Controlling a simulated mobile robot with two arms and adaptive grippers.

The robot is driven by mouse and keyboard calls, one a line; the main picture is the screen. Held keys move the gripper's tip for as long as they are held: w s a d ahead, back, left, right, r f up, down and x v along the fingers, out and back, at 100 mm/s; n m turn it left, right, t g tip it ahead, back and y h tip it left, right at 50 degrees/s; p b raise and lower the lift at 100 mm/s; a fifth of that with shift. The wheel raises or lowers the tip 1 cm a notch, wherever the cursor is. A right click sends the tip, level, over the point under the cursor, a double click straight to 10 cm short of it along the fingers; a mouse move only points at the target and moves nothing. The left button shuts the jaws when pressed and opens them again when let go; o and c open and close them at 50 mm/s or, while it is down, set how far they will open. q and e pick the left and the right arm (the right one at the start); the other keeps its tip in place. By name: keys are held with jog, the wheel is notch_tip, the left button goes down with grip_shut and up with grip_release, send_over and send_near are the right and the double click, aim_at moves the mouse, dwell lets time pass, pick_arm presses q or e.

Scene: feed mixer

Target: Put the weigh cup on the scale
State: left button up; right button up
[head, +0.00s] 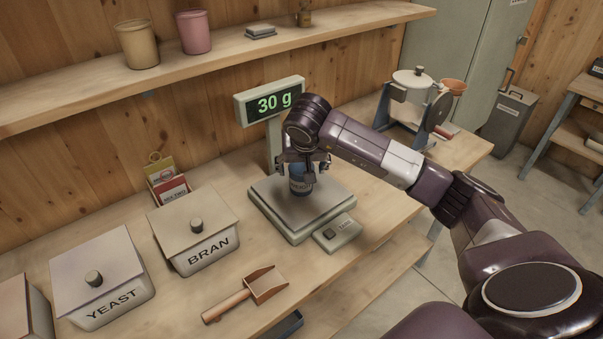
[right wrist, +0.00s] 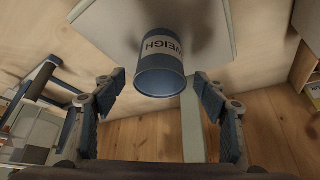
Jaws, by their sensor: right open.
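The weigh cup (head: 298,187), a small blue cup with a pale label, is on the plate of the scale (head: 272,222). In the right wrist view the cup (right wrist: 164,74) shows its open mouth and the letters WEIGH, with the pale scale plate (right wrist: 110,28) behind it. My left gripper is out of view.
The YEAST bin (head: 100,275) and BRAN bin (head: 195,230) stand left of the scale, with a scoop (head: 262,285) in front. A feed mixer (head: 412,105) stands at the bench's right end. A shelf (head: 230,50) with pots runs along the wall.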

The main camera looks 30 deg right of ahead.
jog(key=b+v, duration=0.1)
jog(key=v, duration=0.7)
jog(key=shift+s+r, duration=0.15)
jog(key=shift+r, duration=0.1)
jog(key=shift+f, duration=0.1)
